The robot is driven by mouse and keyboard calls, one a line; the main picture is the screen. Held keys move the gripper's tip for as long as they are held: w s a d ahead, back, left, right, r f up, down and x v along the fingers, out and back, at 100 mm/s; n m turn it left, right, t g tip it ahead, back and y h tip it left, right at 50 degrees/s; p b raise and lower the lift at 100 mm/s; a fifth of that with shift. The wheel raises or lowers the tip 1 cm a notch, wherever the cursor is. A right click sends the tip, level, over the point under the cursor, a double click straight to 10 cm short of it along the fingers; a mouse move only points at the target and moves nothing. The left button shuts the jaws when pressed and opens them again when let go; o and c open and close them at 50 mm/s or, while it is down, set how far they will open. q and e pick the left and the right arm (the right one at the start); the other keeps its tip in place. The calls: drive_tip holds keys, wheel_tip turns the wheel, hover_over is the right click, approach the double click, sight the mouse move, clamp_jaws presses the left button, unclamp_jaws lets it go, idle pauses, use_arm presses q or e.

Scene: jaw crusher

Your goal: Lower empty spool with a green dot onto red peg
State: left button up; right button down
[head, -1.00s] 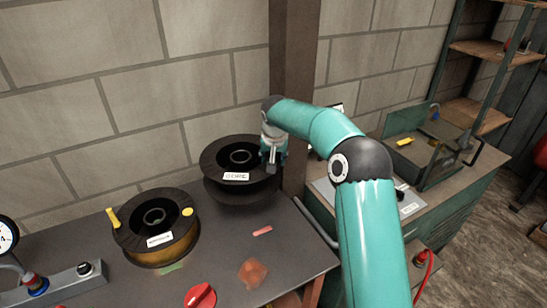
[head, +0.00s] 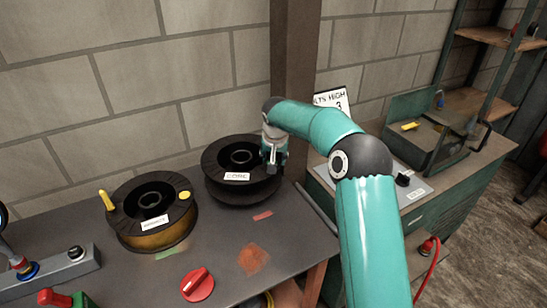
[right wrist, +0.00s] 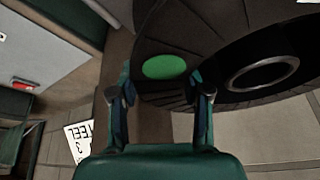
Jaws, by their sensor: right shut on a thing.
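The empty black spool (head: 213,163) bears a white label reading "CORE". It sits level at the back of the bench, low over the bench top; I cannot tell whether it touches. My right gripper (head: 272,160) is shut on the spool's right edge. In the right wrist view, the gripper (right wrist: 161,88) fingers stand either side of the spool's flange (right wrist: 200,30), and the green dot (right wrist: 165,67) shows just beyond the fingertips. The spool's hub hole (right wrist: 262,73) is to the right. No red peg shows; the spool may hide it. My left gripper is not in view.
A wound spool (head: 125,222) with a yellow handle stands left of the empty spool. A red mark (head: 262,216), a rusty patch (head: 254,259) and a red knob (head: 197,284) are in front. A brown post (head: 294,90) rises close behind my right gripper.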

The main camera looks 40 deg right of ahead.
sight(274, 176)
drive_tip(key=shift+f+b, duration=1.65)
drive_tip(key=shift+f, duration=0.6)
drive_tip(key=shift+c, duration=2.2)
unclamp_jaws()
drive_tip(key=shift+f, duration=0.1)
drive_tip(key=v, duration=1.1)
drive_tip(key=shift+s+a+r, duration=0.1)
drive_tip(key=shift+s+r, duration=0.05)
drive_tip(key=shift+r, duration=0.35)
